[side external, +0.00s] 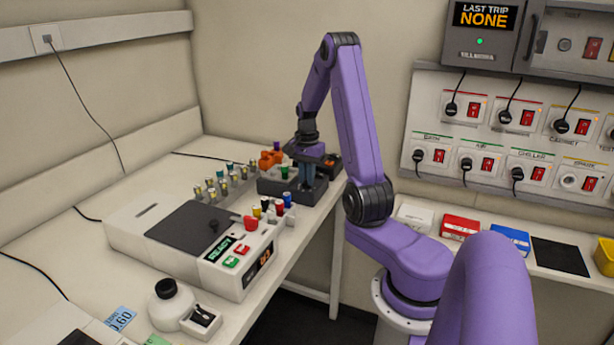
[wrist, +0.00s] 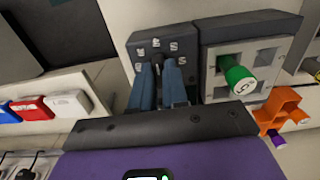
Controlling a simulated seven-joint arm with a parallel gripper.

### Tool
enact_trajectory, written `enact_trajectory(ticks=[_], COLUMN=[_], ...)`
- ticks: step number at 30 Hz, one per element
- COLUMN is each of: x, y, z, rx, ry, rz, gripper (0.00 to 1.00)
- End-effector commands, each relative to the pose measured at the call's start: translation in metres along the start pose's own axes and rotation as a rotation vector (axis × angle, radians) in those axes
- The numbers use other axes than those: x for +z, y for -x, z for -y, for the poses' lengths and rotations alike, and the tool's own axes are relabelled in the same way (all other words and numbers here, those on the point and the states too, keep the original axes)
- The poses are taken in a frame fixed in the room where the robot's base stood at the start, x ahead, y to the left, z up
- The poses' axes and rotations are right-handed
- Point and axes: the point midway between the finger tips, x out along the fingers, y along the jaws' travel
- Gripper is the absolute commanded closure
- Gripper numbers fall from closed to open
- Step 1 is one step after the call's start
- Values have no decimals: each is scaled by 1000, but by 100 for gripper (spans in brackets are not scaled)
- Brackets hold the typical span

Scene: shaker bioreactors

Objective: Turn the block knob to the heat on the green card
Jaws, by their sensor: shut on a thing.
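The dark block (wrist: 253,30) stands on the bench, with a dial face (wrist: 150,48) carrying several small pale markings too blurred to read. My gripper (wrist: 159,72) is shut on the dark block knob at the dial's middle in the wrist view. The fingers hide most of the knob, so its exact setting cannot be told. In the side view my gripper (side external: 308,180) reaches down at the block (side external: 318,190) at the bench's far end. A green card (side external: 157,341) lies at the bottom edge of the side view, mostly cut off; its text is unreadable.
A green-capped tube (wrist: 238,78) sits in the block's pale holder close to my fingers. An orange rack (wrist: 280,112) stands beside it. In the side view, capped vials (side external: 225,180), a shaker (side external: 190,225) and a white bottle (side external: 172,300) occupy the bench.

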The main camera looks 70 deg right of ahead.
Motion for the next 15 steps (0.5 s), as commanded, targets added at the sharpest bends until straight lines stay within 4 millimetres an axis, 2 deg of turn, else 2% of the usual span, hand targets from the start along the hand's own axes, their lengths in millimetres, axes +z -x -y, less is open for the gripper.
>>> enact_trajectory(ticks=[11, 12, 14, 15], x=[-1, -1, -1, -1], y=[2, 2, 1, 1], z=[1, 1, 1, 1], rx=[-4, -4, -3, -3], ry=[-3, -3, -3, -3], rz=[-5, -5, -5, -4], gripper=[100, 76, 61, 61])
